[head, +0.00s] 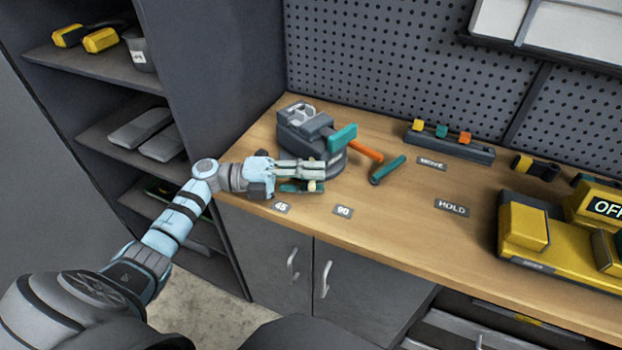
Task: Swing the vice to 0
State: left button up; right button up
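The vice (301,122) is a grey swivel vice at the back left of the wooden bench, with a teal block (342,138) on it and an orange bar (365,149) pointing right. My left gripper (318,176) is at the front of the vice's round base, beside a small teal piece (290,188). Its fingers point right; I cannot tell whether they are shut on anything. Plates reading 45 (281,208) and 90 (343,211) lie in front; no 0 plate is visible. My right gripper is not in view.
A dark rack (450,146) with several coloured blocks stands at the back. A yellow machine marked OFF (524,232) stands at the right. Shelves (92,65) are at the left, and a pegboard (395,60) rises behind. The bench front centre is clear.

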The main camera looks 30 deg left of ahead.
pick_arm(q)
jog(key=v, duration=1.2)
